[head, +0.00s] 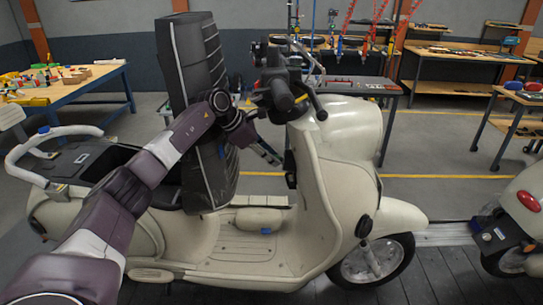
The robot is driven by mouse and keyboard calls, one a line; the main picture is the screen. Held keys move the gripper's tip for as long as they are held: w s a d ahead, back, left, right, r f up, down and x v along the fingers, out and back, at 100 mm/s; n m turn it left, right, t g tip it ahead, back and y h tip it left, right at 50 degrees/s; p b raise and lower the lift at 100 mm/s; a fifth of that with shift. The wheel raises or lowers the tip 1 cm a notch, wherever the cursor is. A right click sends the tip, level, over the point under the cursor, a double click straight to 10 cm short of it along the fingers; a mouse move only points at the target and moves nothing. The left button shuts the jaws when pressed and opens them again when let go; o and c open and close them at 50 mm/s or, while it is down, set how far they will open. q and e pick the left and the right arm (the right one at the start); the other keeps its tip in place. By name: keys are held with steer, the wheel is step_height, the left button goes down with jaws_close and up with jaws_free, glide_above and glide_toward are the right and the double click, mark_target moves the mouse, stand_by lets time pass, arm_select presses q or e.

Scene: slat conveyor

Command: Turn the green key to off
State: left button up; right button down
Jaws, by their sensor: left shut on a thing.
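A cream scooter (345,160) stands side-on in the middle of the head view, its handlebar at the top and front wheel to the right. My left arm comes in from the lower left, passing in front of the raised black seat. My left gripper (276,160) points down and right at the inner side of the scooter's front shield, beside a small dark fitting (291,170). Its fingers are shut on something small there. The green key itself cannot be made out; the fingers hide that spot. My right gripper is not in view.
The upright black seat (190,70) stands close to my left forearm. The handlebar (285,97) hangs just above the gripper. A second scooter (525,205) is at the right edge. Workbenches (75,85) stand behind; the footboard (240,250) is low and mostly clear.

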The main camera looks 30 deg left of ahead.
arm_select(q)
steer(key=shift+d, duration=0.15)
steer(key=shift+r, duration=0.15)
steer(key=shift+w+a+n+g+h, duration=0.2)
steer(key=shift+n+g+h, duration=0.3)
steer(key=shift+g, duration=0.4)
steer(key=shift+s, duration=0.2)
steer(key=o, duration=1.1)
steer(key=shift+c, duration=0.2)
steer(key=shift+r, duration=0.1)
steer(key=shift+w, duration=0.15)
